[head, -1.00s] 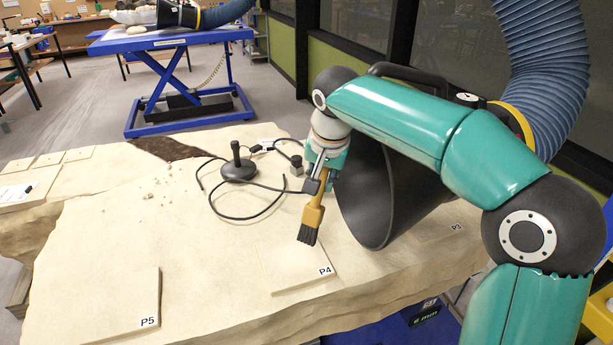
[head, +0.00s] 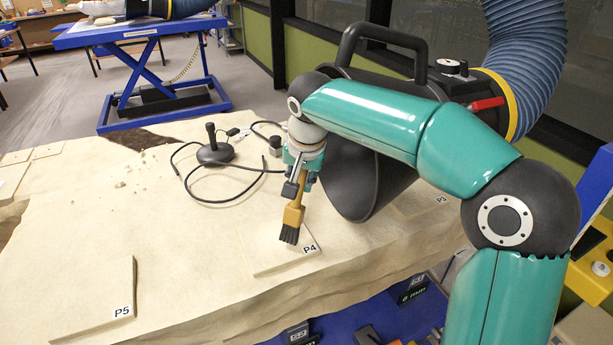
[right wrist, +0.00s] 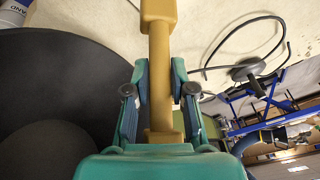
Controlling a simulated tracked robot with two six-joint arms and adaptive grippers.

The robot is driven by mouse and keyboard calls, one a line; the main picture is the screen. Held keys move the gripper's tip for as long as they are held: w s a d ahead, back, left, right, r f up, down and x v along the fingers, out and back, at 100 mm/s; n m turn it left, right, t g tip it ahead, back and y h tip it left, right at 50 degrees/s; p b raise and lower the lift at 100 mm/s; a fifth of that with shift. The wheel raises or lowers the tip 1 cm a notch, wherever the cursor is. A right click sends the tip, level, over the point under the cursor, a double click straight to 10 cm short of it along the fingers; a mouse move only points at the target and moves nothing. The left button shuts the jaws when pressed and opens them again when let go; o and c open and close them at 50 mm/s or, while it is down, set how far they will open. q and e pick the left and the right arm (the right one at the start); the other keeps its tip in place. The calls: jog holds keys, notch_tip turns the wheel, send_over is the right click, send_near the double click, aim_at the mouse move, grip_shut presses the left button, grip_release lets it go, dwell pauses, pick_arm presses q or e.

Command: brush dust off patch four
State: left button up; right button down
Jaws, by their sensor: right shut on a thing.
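My right gripper (head: 303,176) is shut on the wooden handle of a brush (head: 293,213). The handle also shows between the two fingers in the right wrist view (right wrist: 160,75). The brush points down, slightly tilted, and its dark bristles are over the patch labelled P4 (head: 275,262), near its back edge. I cannot tell whether the bristles touch the surface. No distinct dust shows on the P4 patch. My left gripper is not in view.
A black extraction hood (head: 365,185) on a blue hose (head: 530,60) stands right behind the brush. A joystick-like device (head: 214,150) with a looping black cable lies behind left. Patch P5 (head: 95,312) is at front left, patch P3 (head: 425,203) at right. Small crumbs (head: 135,168) lie further back.

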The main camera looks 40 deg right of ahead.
jog(key=shift+f+b, duration=0.6)
jog(key=shift+f, duration=0.15)
dwell(0.6)
